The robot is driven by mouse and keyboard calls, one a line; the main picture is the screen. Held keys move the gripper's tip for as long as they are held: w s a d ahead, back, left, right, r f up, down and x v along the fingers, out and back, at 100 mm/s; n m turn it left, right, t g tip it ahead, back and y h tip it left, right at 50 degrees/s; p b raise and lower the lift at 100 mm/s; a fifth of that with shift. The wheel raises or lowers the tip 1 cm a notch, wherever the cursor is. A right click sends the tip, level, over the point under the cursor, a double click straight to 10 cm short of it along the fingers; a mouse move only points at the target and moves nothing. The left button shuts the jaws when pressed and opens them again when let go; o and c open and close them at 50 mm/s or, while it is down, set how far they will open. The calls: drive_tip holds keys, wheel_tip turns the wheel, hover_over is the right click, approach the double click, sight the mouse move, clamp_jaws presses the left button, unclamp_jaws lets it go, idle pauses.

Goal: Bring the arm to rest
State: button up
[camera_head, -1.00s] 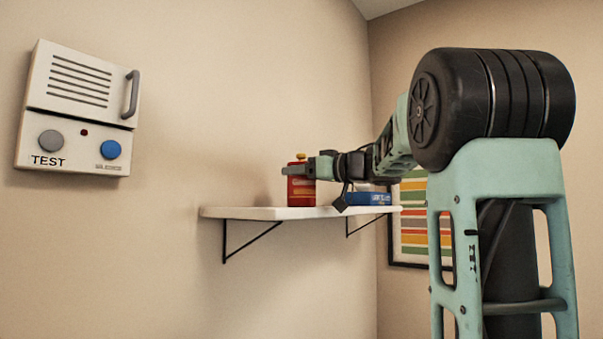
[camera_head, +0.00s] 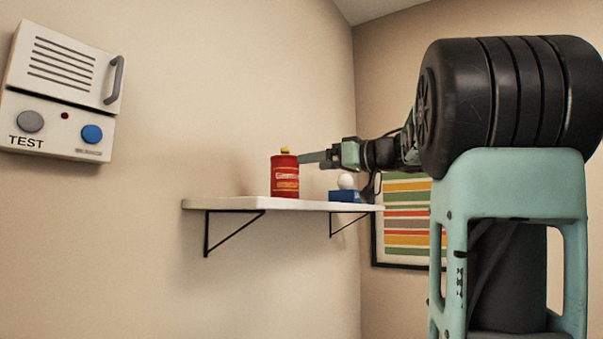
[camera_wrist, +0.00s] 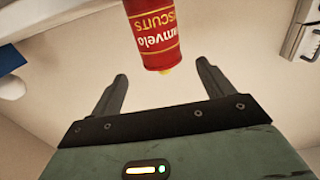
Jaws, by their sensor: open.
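My gripper (camera_head: 312,158) is to the right of a red biscuit tin (camera_head: 285,175) in the head view, at about the height of its top. In the wrist view my gripper (camera_wrist: 162,85) shows two dark fingers spread apart with nothing between them. The red tin (camera_wrist: 153,30) appears upside down there, beyond the fingertips, its yellow cap pointing toward the gripper. The tin stands upright on a white wall shelf (camera_head: 240,204). My arm reaches in from the right of the head view.
A blue box (camera_head: 345,196) with a round white thing (camera_head: 346,181) above it is on the shelf's far part. A wall box (camera_head: 62,92) marked TEST, with a handle and buttons, hangs at left. A striped picture (camera_head: 406,222) hangs behind the arm.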

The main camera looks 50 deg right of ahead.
drive_tip(key=shift+s, duration=1)
drive_tip(key=shift+d, duration=0.1)
